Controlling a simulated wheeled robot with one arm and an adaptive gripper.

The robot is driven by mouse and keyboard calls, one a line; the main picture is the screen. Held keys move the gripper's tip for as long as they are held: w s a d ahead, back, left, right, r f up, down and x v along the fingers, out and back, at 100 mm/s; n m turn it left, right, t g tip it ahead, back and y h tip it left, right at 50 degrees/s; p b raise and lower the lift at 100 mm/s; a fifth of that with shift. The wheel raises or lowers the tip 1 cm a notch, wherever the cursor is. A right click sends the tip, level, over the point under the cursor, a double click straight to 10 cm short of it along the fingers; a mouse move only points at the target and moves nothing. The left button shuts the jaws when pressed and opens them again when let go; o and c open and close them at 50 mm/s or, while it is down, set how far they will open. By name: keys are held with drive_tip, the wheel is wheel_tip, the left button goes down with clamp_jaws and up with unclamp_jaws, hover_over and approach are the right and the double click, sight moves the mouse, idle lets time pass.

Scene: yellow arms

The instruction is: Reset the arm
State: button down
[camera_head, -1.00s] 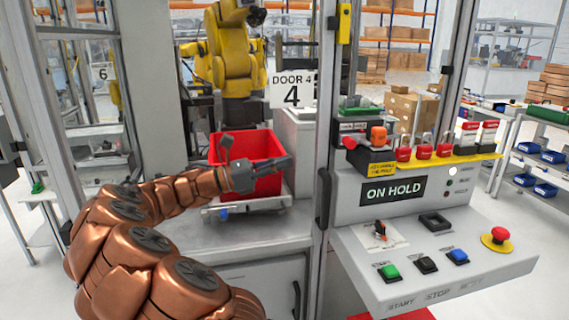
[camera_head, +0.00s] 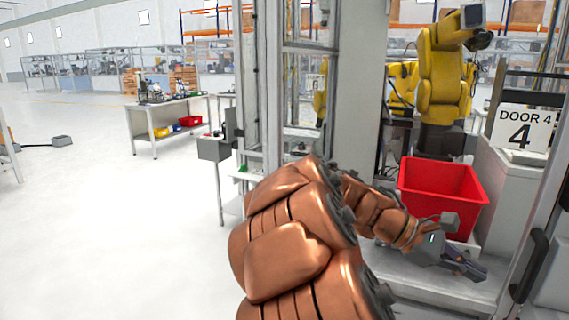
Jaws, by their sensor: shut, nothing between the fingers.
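My copper-coloured arm (camera_head: 290,240) rises from the bottom middle and bends to the right. My gripper (camera_head: 470,268) is at its end, low in front of the red bin (camera_head: 445,190). The fingers look closed, with nothing seen between them. The gripper overlaps the bin's lower front in the picture; I cannot tell whether they touch.
A door frame post (camera_head: 270,85) stands left of the bin. The DOOR 4 sign (camera_head: 525,128) and a door handle (camera_head: 528,265) are at right. A yellow robot arm (camera_head: 443,75) stands behind the bin. A workbench (camera_head: 165,118) is at left, with open white floor (camera_head: 110,240) before it.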

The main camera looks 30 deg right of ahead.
drive_tip(key=a+f+t+y, duration=0.2)
drive_tip(key=a+f, duration=0.3)
drive_tip(key=a, duration=0.6)
drive_tip(key=a+f+m+t+y, duration=0.1)
drive_tip(key=a+f+t+y, duration=0.2)
drive_tip(key=a, duration=0.8)
drive_tip(key=s+a+f+m+t+y, duration=0.1)
drive_tip(key=a+f+t+y, duration=0.2)
drive_tip(key=a+f, duration=0.4)
drive_tip(key=a, duration=0.4)
drive_tip(key=shift+a+y, duration=0.3)
drive_tip(key=shift+a, duration=0.05)
drive_tip(key=shift+s, duration=0.1)
